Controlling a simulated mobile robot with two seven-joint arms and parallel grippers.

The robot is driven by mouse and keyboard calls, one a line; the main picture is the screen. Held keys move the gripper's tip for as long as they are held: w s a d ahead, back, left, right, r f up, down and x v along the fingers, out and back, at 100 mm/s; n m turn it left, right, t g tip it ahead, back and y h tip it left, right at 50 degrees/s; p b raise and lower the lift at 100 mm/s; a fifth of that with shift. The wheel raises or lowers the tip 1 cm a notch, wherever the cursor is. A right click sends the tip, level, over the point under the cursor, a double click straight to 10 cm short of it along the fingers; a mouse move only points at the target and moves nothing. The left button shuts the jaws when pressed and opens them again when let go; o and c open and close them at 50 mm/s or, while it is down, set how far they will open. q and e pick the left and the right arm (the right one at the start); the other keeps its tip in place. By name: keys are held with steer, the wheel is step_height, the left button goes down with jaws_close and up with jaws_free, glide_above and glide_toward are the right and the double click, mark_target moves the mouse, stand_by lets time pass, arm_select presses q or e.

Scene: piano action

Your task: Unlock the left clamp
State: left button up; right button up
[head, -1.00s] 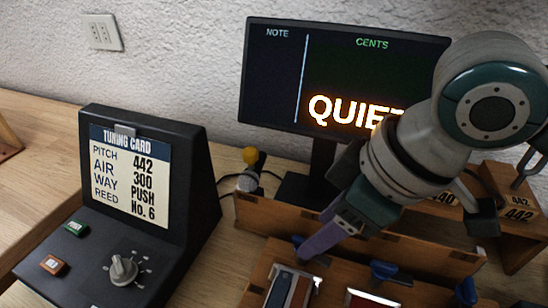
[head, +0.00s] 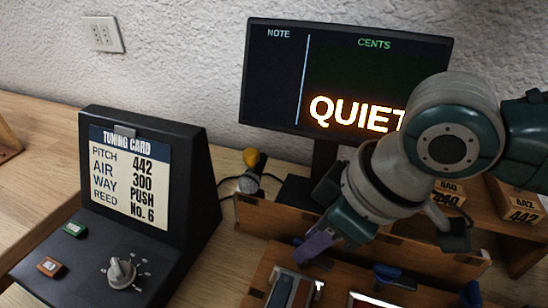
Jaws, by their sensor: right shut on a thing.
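The left clamp (head: 325,262) is a small blue lever on the wooden reed bench (head: 262,281), at the bench's back left. My right gripper (head: 311,249) has purple fingers and comes down over this lever from the upper right. It is shut on the left clamp, and the fingers hide most of the lever. Two more blue clamps stand farther right on the bench, a middle one (head: 388,275) and a right one (head: 470,293). My left gripper is not in view.
A dark tuning card console (head: 200,190) with a knob (head: 121,272) stands at left. A monitor (head: 270,75) reading QUIET stands behind. A microphone with a yellow end (head: 251,158) and wooden blocks marked 440 (head: 449,190) and 442 (head: 523,216) are nearby.

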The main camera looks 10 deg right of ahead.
jaws_close()
steer(key=shift+d+r+n+p, duration=0.1)
steer(key=shift+n+p, duration=0.2)
steer(key=shift+n, duration=0.1)
steer(key=shift+w+n+g+y, duration=0.1)
steer(key=shift+n+g+y, duration=0.25)
steer(key=shift+n, duration=0.55)
steer(key=o, duration=0.8)
jaws_free()
